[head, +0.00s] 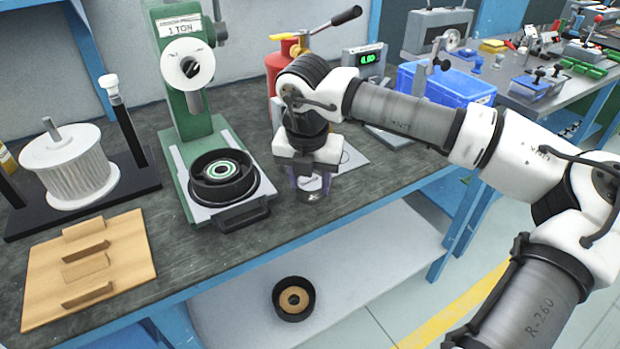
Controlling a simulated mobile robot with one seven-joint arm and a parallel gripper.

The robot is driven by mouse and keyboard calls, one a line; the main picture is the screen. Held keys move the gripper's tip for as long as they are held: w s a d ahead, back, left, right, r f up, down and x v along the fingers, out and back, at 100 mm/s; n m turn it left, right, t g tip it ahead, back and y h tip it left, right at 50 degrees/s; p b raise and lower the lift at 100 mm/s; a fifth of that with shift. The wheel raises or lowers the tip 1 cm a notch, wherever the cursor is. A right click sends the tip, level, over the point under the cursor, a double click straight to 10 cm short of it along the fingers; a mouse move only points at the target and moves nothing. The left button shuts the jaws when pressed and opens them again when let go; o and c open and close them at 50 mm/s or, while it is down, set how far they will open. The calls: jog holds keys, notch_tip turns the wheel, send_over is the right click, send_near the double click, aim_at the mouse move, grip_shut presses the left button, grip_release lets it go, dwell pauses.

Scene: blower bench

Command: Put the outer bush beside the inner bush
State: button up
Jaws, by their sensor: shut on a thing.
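My gripper (313,182) points down over the front part of the bench, right of the green press. It is shut on a small grey metallic piece (313,186), mostly hidden by the fingers; it may be the outer bush. I cannot tell whether this piece touches the bench. A pale flat sheet (352,157) lies partly behind my gripper. I cannot make out the inner bush with certainty. A black cup with a green and white ring (222,169) sits on the press base.
A black cup (293,298) sits on the lower shelf.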

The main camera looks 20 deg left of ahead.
aim_at(307, 189)
jog(key=shift+f, duration=0.15)
jog(key=o, duration=1.1)
jog(key=shift+o, duration=0.2)
jog(key=shift+r, duration=0.25)
notch_tip(307, 189, up, 12)
jog(key=s, duration=0.2)
jog(key=shift+d+f, duration=0.1)
